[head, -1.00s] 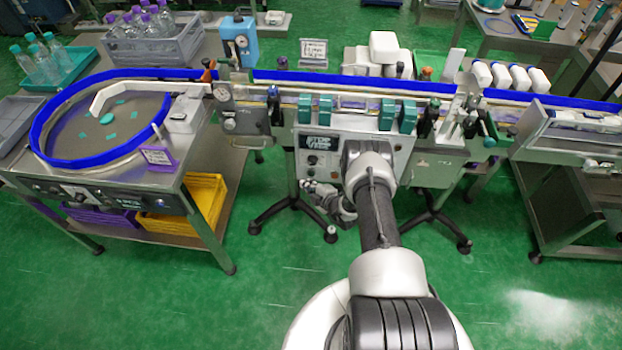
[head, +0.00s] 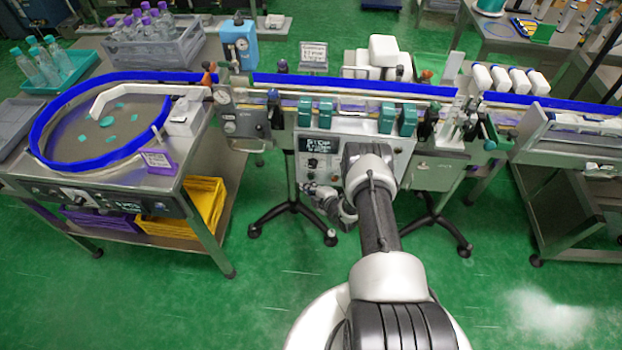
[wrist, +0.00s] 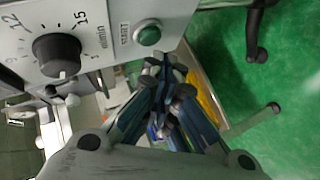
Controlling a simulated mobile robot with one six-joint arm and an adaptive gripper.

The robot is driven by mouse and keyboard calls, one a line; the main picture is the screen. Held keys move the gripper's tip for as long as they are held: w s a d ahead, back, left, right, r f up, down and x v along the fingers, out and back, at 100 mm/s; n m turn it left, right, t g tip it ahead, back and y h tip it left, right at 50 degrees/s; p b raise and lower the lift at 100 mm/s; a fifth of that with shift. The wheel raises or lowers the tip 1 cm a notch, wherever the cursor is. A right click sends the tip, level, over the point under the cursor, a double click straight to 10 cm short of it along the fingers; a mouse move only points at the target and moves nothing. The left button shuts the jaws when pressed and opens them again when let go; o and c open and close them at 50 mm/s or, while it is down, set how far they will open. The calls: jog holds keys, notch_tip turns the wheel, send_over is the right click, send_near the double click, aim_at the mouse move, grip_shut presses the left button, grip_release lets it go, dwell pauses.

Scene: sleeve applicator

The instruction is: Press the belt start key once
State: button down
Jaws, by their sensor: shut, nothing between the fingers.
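The belt start key is a round green button (wrist: 148,35) in a light collar on the grey control panel (wrist: 110,14), with START lettered beside it. In the wrist view, the closed tips of my gripper (wrist: 162,72) lie just below the key, with a small gap between them in the picture. I cannot tell how far the tips stand from the panel. My gripper is shut and empty. In the head view, my gripper (head: 308,188) is small, low in front of the control box (head: 340,133), and the key cannot be made out. The box's dark display (head: 320,145) reads STOP on top.
A black dial knob (wrist: 57,55) sits left of the key in the wrist view. The conveyor (head: 350,90) runs above the box, with teal blocks (head: 387,119) along its front. Stand legs (head: 291,190) reach the green floor. A round table (head: 110,125) stands left.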

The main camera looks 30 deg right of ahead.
jog(key=shift+w, duration=0.15)
dwell(0.4)
jog(key=shift+w+d+b, duration=0.2)
jog(key=shift+d+b, duration=0.05)
jog(key=shift+b, duration=0.35)
